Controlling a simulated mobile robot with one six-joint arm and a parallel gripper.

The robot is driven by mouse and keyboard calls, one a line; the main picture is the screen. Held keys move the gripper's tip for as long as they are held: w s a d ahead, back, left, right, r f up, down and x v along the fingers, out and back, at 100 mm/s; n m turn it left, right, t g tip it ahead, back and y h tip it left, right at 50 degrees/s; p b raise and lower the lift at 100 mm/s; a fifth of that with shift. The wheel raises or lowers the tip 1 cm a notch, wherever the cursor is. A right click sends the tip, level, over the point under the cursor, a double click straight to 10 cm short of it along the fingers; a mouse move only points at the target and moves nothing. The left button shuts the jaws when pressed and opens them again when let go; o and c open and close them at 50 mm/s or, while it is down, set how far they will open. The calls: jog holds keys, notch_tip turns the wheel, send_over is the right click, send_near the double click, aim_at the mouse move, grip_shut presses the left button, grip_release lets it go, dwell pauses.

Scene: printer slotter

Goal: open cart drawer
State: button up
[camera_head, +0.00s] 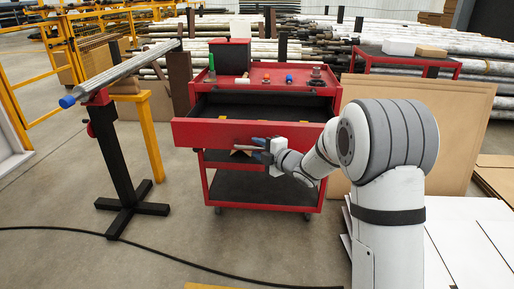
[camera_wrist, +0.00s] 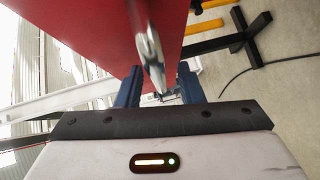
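The red tool cart (camera_head: 334,92) stands in the middle of the head view. Its top drawer (camera_head: 215,133) is pulled out toward me, with its black inside showing behind the red front. My gripper (camera_head: 258,147) is at the lower right of that front. In the wrist view, the red drawer front (camera_wrist: 90,35) fills the upper left. A silver bar handle (camera_wrist: 150,60) runs between the two blue fingers of my gripper (camera_wrist: 159,90). The fingers are spread, with a gap between the handle and the right finger.
A black stand (camera_head: 118,165) holding a metal tube is left of the cart. Brown boards (camera_head: 455,125) lean at the right. A black cable (camera_head: 180,260) crosses the open floor in front.

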jog(key=p+v, duration=0.1)
jog(key=v, duration=0.5)
jog(key=shift+s+d, duration=0.2)
jog(key=shift+s, duration=0.05)
jog(key=shift+r, duration=0.1)
jog(key=s+d+r+m+h+p, duration=0.45)
jog(key=d+r+m+p, duration=0.2)
jog(key=r+p, duration=0.3)
jog(key=s+d+r+m+h+p, duration=0.4)
jog(key=d+r+m+h+p, duration=0.3)
jog(key=r, duration=0.3)
jog(key=s+r+m+g+p, duration=0.4)
jog(key=s+p, duration=0.4)
jog(key=s, duration=0.5)
jog(key=s+r+m+g+p, duration=0.5)
jog(key=s+r+m+p, duration=0.2)
jog(key=s, duration=0.6)
jog(key=shift+d+r+p, duration=0.5)
jog(key=shift+r+p, duration=0.25)
jog(key=shift+p, duration=0.15)
